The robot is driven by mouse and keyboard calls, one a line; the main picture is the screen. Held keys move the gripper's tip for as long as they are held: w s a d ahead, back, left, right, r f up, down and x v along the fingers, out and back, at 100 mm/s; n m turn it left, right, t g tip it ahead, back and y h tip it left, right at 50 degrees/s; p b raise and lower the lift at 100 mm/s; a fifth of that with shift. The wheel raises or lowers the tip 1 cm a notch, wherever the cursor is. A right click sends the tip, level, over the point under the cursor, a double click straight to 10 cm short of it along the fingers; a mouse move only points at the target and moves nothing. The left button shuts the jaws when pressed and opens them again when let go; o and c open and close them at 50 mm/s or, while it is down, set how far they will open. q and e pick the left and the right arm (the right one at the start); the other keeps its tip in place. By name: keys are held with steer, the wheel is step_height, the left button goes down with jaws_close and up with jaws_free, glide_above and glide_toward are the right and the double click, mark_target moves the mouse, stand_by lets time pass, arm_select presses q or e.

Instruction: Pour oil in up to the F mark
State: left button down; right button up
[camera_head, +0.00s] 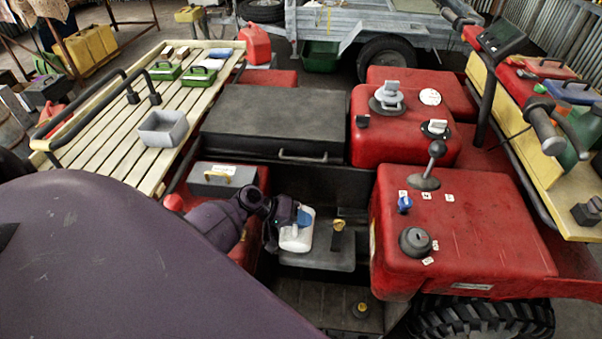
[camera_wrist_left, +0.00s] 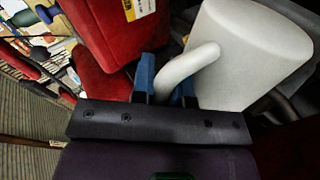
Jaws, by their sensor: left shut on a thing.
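A white oil jug (camera_head: 290,240) hangs low in the open bay in the middle of the red quad, beside the grey engine block (camera_head: 325,262). My left gripper (camera_head: 300,215) is shut on the jug's handle. In the left wrist view the blue fingers (camera_wrist_left: 165,82) sit either side of the curved handle, and the white jug body (camera_wrist_left: 245,55) lies to the right. The jug's mouth, any oil flow and the F mark cannot be made out. My right gripper is not in view.
The red panel with the gear lever (camera_head: 436,150) and dark round cap (camera_head: 415,241) rises right of the bay. A grey lidded box (camera_head: 275,122) is behind it. A grey case (camera_head: 222,180) stands to its left. A slatted rack (camera_head: 110,135) holds a grey bin (camera_head: 163,129).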

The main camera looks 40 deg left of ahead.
mark_target(301, 230)
arm_select(q)
steer(key=shift+w+a+r+p, duration=0.1)
steer(key=shift+w+r+p, duration=0.1)
steer(key=shift+r+p, duration=0.3)
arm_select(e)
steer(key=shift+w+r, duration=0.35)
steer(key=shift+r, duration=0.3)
arm_select(q)
steer(key=shift+t, duration=0.3)
steer(key=f+b, duration=0.1)
steer(key=s+f+b, duration=0.1)
steer(key=f+b, duration=0.1)
steer(key=f, duration=0.1)
steer(key=shift+s+d, duration=0.2)
steer(key=shift+d, duration=0.1)
steer(key=r, duration=0.1)
steer(key=s+r+m+t, duration=0.1)
steer(key=d+r+m+t+y, duration=0.1)
steer(key=r, duration=0.1)
steer(key=shift+s, duration=0.3)
steer(key=shift+w, duration=0.15)
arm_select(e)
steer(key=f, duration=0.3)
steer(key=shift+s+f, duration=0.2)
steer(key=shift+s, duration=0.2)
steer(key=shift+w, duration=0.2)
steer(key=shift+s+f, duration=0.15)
